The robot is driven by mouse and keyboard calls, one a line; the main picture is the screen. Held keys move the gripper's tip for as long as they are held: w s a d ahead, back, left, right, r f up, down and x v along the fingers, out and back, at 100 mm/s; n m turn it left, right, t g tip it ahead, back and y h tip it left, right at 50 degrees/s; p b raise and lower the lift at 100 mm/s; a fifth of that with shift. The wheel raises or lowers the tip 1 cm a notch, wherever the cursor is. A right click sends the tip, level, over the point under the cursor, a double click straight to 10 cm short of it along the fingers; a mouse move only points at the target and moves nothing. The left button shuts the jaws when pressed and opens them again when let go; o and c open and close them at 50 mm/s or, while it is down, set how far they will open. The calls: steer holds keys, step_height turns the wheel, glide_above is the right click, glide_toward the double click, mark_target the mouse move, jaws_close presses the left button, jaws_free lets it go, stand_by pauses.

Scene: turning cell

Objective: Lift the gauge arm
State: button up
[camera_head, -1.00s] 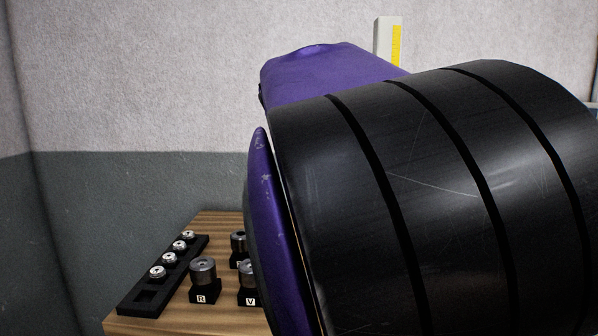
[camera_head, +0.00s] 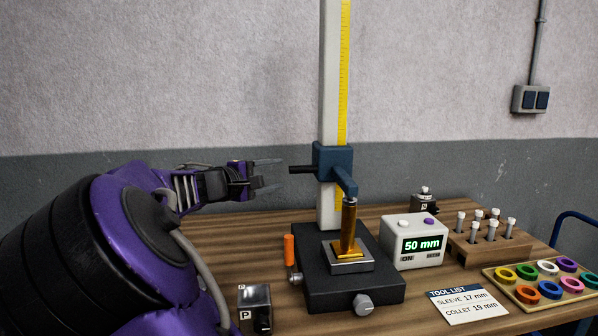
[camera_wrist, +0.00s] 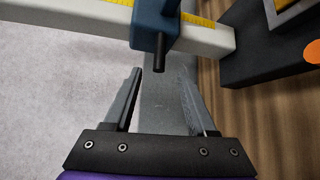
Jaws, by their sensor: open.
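The gauge arm is a blue slider block (camera_head: 332,160) on a tall white column (camera_head: 331,60) with a yellow scale. A black handle (camera_head: 303,170) sticks out of the block to the left. A blue bar runs from the block to above a brass cylinder (camera_head: 348,225), which stands on a metal block on the dark base (camera_head: 350,293). Whether the bar touches the cylinder I cannot tell. My gripper (camera_head: 266,174) is open and empty, a little left of the handle's tip. In the wrist view, the handle (camera_wrist: 159,52) points toward the space between my fingers (camera_wrist: 163,95).
A white display box (camera_head: 418,240) reads 50 mm. To the right are a wooden rack (camera_head: 488,245) with several pins, a tray of coloured rings (camera_head: 520,302) and a tool list card (camera_head: 466,303). An orange handle (camera_head: 289,250) and a block marked P (camera_head: 255,308) stand in front.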

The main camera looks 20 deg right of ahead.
mark_target(297, 170)
steer(key=x, duration=1.1)
jaws_close()
stand_by(1.1)
